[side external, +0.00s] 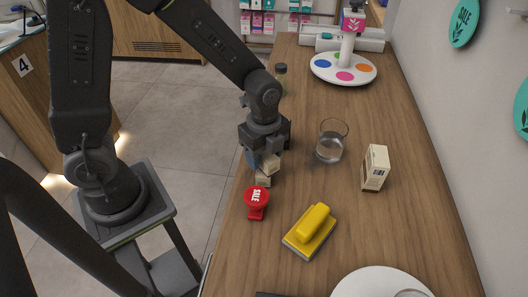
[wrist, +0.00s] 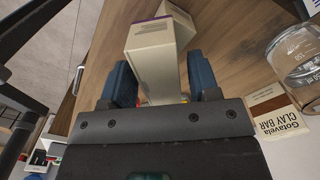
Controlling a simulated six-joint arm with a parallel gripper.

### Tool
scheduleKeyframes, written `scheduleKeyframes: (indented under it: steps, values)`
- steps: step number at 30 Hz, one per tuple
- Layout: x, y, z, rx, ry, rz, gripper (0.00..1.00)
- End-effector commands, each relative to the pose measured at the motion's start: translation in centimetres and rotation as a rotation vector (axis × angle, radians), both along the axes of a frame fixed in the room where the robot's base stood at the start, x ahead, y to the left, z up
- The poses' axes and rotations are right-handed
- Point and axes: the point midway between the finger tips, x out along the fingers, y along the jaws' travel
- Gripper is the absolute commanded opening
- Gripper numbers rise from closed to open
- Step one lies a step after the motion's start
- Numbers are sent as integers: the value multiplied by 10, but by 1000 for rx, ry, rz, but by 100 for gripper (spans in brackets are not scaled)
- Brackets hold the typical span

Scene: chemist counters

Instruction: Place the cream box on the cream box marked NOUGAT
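My gripper (side external: 258,160) points down over the left part of the wooden counter. Its blue fingers stand close on both sides of a cream box (side external: 271,164), which also shows between them in the wrist view (wrist: 152,68). It appears gripped. A second cream box (side external: 263,179) shows just below it, and its edge appears behind it in the wrist view (wrist: 180,24). I cannot tell whether the two touch, and no NOUGAT marking is readable. Another cream box (side external: 375,167) with a dark label stands apart to the right. A box in the wrist view reads "Gotavela CLAY BAR" (wrist: 276,118).
A glass beaker (side external: 332,141) stands right of my gripper. A white plate (side external: 355,285) and a round stand with coloured spots (side external: 343,68) sit at opposite ends.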

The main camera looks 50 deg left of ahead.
Motion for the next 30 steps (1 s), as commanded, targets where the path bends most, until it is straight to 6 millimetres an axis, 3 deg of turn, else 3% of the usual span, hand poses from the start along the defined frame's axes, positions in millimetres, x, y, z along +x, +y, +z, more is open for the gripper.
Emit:
scheduleKeyframes:
  steps: [8,13,24,30]
  values:
    - [0,0,0,0,-1,0,62]
    - [1,0,11,-1,-4,0,62]
    - [1,0,86,-2,-7,0,62]
    - [1,0,114,-1,-3,0,62]
